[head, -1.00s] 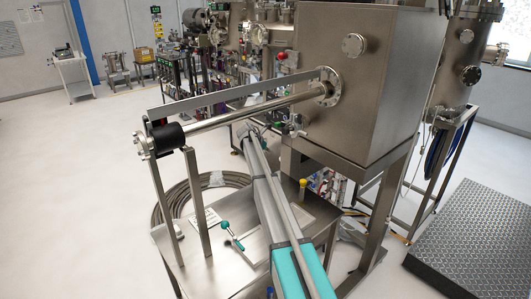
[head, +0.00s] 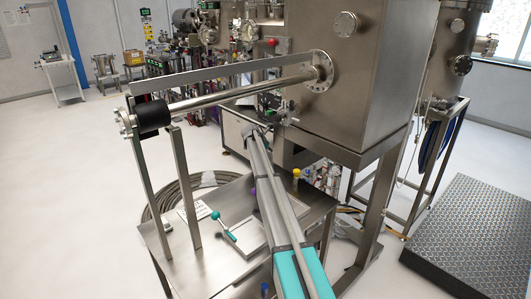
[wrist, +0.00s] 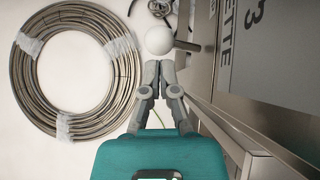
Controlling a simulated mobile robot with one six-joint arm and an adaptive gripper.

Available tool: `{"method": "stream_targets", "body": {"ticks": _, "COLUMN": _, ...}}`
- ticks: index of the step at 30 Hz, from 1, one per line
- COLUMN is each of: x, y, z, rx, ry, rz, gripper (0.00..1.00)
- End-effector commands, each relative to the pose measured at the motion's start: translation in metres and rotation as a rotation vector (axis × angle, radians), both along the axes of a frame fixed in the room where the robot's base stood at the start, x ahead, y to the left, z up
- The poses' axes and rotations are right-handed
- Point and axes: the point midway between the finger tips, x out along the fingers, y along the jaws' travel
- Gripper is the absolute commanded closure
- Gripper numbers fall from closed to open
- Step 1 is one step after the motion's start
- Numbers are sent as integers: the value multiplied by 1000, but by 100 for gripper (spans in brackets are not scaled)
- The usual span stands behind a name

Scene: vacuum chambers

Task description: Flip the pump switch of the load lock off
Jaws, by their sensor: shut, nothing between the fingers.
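My gripper (wrist: 155,72) is shut and empty in the wrist view, pointing up the picture. A white ball knob (wrist: 159,40) is right at its fingertips, and a short dark stem (wrist: 187,46) runs from it toward the grey panel on the right. I cannot tell whether the fingertips touch the knob. In the head view my arm reaches under the transfer tube (head: 240,90) toward the steel chamber (head: 345,85); the fingertips are too small to make out there. I cannot make out a labelled pump switch or its position.
A coiled hose (wrist: 62,75) lies left of my gripper. A grey lettered panel (wrist: 270,50) stands close on the right.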

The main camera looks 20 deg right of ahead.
Motion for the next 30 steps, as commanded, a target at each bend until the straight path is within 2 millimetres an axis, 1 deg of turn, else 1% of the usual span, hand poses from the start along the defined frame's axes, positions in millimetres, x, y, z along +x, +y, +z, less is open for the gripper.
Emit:
{"method": "stream_targets", "body": {"ticks": 1, "x": 3, "y": -2, "z": -5, "rx": 0, "ry": -1, "rz": 1, "gripper": 100}}
{"method": "stream_targets", "body": {"ticks": 7, "x": 5, "y": -8, "z": -8, "rx": 0, "ry": 0, "rz": 1, "gripper": 100}}
{"method": "stream_targets", "body": {"ticks": 18, "x": 5, "y": -9, "z": -8, "rx": 0, "ry": 0, "rz": 1, "gripper": 100}}
{"method": "stream_targets", "body": {"ticks": 23, "x": 9, "y": -8, "z": -11, "rx": -12, "ry": 33, "rz": 1, "gripper": 100}}
{"method": "stream_targets", "body": {"ticks": 26, "x": 13, "y": -7, "z": -14, "rx": -31, "ry": 86, "rz": 1, "gripper": 100}}
{"method": "stream_targets", "body": {"ticks": 28, "x": 16, "y": -5, "z": -21, "rx": -45, "ry": 128, "rz": 2, "gripper": 100}}
{"method": "stream_targets", "body": {"ticks": 30, "x": 15, "y": -4, "z": -26, "rx": -46, "ry": 128, "rz": 2, "gripper": 100}}
